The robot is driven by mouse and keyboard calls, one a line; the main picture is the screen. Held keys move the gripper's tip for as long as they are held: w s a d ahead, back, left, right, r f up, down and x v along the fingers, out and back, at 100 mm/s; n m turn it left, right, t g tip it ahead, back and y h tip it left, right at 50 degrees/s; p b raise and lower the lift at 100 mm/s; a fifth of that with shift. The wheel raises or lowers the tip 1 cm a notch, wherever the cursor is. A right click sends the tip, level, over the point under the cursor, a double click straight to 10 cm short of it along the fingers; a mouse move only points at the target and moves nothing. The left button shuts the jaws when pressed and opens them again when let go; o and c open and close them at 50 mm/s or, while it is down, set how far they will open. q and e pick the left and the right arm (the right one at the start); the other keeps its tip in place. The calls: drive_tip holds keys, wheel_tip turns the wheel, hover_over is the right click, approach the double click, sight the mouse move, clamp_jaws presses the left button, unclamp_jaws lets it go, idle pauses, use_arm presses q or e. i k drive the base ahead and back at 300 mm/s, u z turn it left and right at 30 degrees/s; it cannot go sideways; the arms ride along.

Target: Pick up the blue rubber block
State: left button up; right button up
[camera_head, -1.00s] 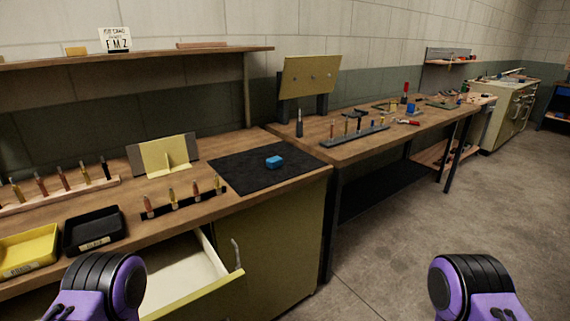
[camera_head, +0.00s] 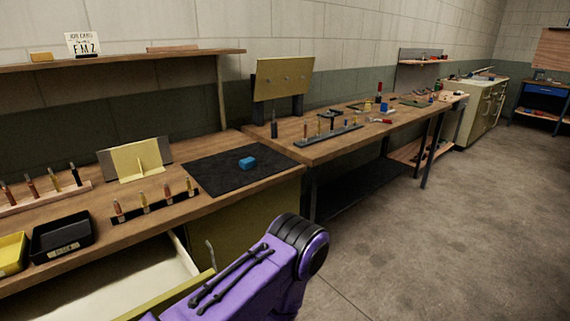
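The blue rubber block (camera_head: 247,162) lies on a black mat (camera_head: 214,176) near the right end of the near workbench. Nothing touches it and its top is clear. A purple and black link of one of my arms shows at the bottom centre, in front of the bench and below the block. Neither of my grippers shows in the view.
An open drawer (camera_head: 128,292) juts from the bench front, close to my arm. A tool rack (camera_head: 155,206), a black tray (camera_head: 62,237) and a yellow tray (camera_head: 12,254) stand left of the mat. A second workbench (camera_head: 350,140) adjoins behind. Floor (camera_head: 440,220) at right is clear.

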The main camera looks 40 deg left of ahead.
sight(249, 162)
drive_tip(key=i, duration=1.3)
drive_tip(key=u, duration=1.5)
